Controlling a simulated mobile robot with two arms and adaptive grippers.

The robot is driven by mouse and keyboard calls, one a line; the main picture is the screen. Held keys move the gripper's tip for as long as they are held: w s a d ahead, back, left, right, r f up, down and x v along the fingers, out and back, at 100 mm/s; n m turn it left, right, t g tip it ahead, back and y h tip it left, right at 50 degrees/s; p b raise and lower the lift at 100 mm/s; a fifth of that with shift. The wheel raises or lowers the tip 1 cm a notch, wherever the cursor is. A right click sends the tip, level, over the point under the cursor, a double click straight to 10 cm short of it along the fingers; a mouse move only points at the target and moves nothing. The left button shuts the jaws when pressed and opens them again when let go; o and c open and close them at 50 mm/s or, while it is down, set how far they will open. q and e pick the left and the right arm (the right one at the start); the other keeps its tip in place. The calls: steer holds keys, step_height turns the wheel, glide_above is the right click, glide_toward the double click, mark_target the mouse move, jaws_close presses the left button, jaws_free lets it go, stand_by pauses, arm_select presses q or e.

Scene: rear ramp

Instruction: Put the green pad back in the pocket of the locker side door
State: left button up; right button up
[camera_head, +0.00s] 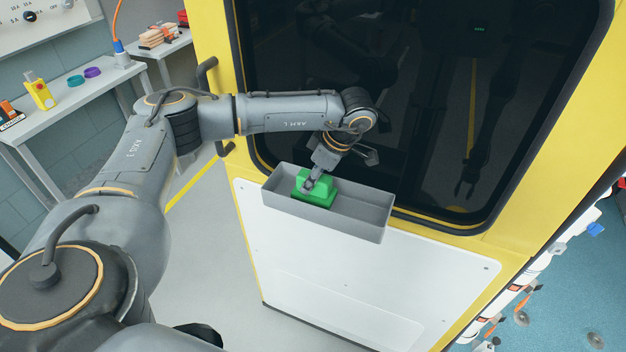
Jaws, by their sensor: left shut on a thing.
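The green pad (327,188) is in the left part of the grey pocket (345,217), a long open-topped bin on the inner face of the yellow locker side door (476,250). My left gripper (309,186) reaches down over the pocket from above and is shut on the green pad. The pad's lower part is hidden by the pocket's front wall, so I cannot tell whether it touches the bottom. The right part of the pocket looks empty. My right gripper is not in view.
A dark window (400,110) sits above the pocket, and a white panel (350,270) below it. A black handle (207,72) is on the door's left edge. Benches with small items, including a yellow box (40,92), stand at the left. Grey floor (215,250) is clear left of the door.

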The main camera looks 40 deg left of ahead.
arm_select(q)
steer(key=shift+f+p, duration=0.55)
steer(key=shift+f, duration=0.3)
steer(key=shift+w+f, duration=0.1)
steer(key=shift+f, duration=0.1)
steer(key=shift+d, duration=0.1)
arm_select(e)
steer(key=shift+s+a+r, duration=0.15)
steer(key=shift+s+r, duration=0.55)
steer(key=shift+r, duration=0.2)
arm_select(q)
steer(key=shift+f, duration=0.1)
steer(key=shift+f+b, duration=0.15)
steer(key=shift+b, duration=0.15)
steer(key=o, duration=1.1)
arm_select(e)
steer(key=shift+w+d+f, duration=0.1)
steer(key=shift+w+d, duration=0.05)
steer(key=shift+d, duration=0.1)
